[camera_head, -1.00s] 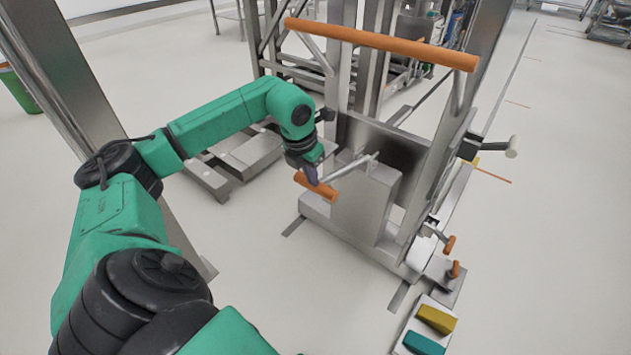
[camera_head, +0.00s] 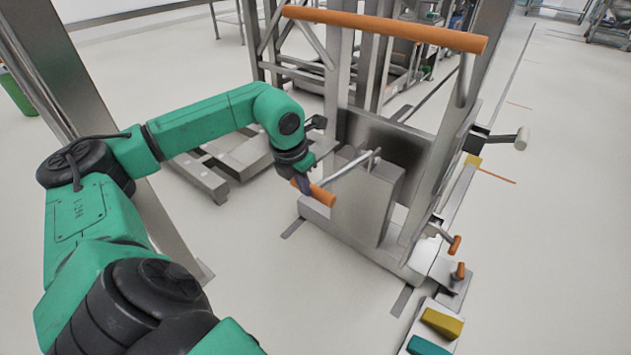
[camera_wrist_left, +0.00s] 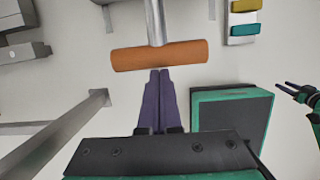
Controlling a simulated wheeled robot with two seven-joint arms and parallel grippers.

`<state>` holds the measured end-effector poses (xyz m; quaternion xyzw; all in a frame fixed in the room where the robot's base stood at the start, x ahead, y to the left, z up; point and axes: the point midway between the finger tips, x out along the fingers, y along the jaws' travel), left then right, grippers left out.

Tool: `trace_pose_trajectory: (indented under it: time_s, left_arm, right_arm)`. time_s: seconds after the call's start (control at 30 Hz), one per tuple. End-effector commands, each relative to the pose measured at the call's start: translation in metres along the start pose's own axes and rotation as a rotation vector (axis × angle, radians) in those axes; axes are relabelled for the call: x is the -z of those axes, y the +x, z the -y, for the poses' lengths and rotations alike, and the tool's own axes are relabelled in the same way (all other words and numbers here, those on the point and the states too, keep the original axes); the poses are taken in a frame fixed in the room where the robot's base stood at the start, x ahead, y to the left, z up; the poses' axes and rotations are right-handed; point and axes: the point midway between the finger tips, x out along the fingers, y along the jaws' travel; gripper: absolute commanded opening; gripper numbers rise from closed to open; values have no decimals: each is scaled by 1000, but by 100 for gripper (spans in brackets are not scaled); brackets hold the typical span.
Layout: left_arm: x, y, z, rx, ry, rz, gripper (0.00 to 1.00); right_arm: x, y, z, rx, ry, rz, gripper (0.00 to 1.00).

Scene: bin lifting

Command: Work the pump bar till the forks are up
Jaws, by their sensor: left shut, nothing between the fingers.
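The pump bar (camera_head: 344,175) is a thin metal rod sloping down left from a steel block on the lifter, with an orange grip (camera_head: 322,196) at its end. My left gripper (camera_head: 306,190) is at this grip, its fingers shut. In the left wrist view the purple fingers (camera_wrist_left: 160,72) end right at the edge of the orange grip (camera_wrist_left: 185,53), not around it. Whether they touch cannot be told. Low grey beams (camera_head: 205,180), perhaps the forks, lie near the floor behind my left arm. My right gripper (camera_wrist_left: 282,86) shows small at the right of the wrist view, fingers apart.
An orange crossbar (camera_head: 385,29) tops the lifter's frame. Two small orange-tipped levers (camera_head: 454,245) and a pedal plate with yellow (camera_head: 441,322) and teal (camera_head: 428,345) pads are at the lower right. A steel post (camera_head: 75,90) stands at left. Floor at right is clear.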

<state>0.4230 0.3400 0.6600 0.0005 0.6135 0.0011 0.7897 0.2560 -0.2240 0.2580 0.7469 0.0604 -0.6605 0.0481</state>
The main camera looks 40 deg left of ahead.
Motion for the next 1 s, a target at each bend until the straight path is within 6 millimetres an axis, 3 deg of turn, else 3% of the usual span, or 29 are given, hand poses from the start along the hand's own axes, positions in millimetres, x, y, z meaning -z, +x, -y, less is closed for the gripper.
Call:
trace_pose_trajectory:
  time_s: [0.03, 0.3, 0.43, 0.8, 1.0]
  left_arm:
    - [5, 3, 0, -3, 0, -4, 0]
    - [3, -3, 1, 2, 0, 0, 0]
    - [2, -14, 0, 0, 0, 1, 0]
    - [2, -103, 0, 0, 0, 2, 0]
    - [2, -139, 0, 2, 0, -1, 0]
  right_arm:
    - [-1, 7, 0, 0, 0, 0, 50]
    - [0, 3, 0, 0, 0, 0, 50]
    - [0, 0, 0, 0, 0, 0, 50]
    - [2, -19, 0, 0, 0, 0, 50]
    - [3, -28, 0, 0, 0, 0, 50]
